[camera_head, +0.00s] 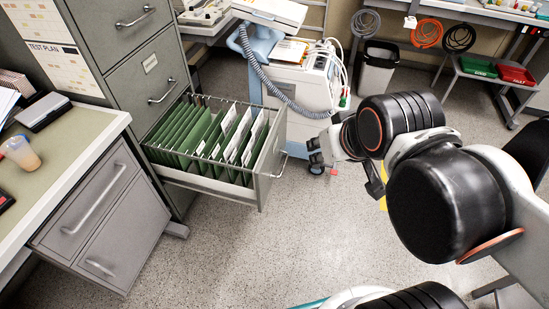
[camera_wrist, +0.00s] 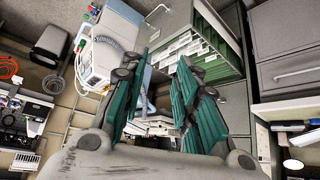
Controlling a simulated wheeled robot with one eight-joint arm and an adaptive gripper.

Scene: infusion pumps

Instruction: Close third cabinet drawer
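The open grey cabinet drawer (camera_head: 271,168) is pulled far out of the tall grey cabinet (camera_head: 133,72) in the head view. It holds green hanging folders with white tabs (camera_head: 215,137). Its front has a bar handle (camera_head: 284,166). My gripper (camera_head: 314,159) is just right of the drawer front, apart from it. In the wrist view, the drawer front (camera_wrist: 172,27) and folders (camera_wrist: 207,50) are at the top, beyond the fingers. My gripper (camera_wrist: 157,82) has its two teal-padded fingers spread, with nothing held between them.
A low desk with grey drawers (camera_head: 95,212) stands at the left. A white medical cart (camera_head: 300,85) with a blue-grey hose stands behind the drawer. A bin (camera_head: 378,68) is farther back. The speckled floor (camera_head: 225,255) in front of the drawer is clear.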

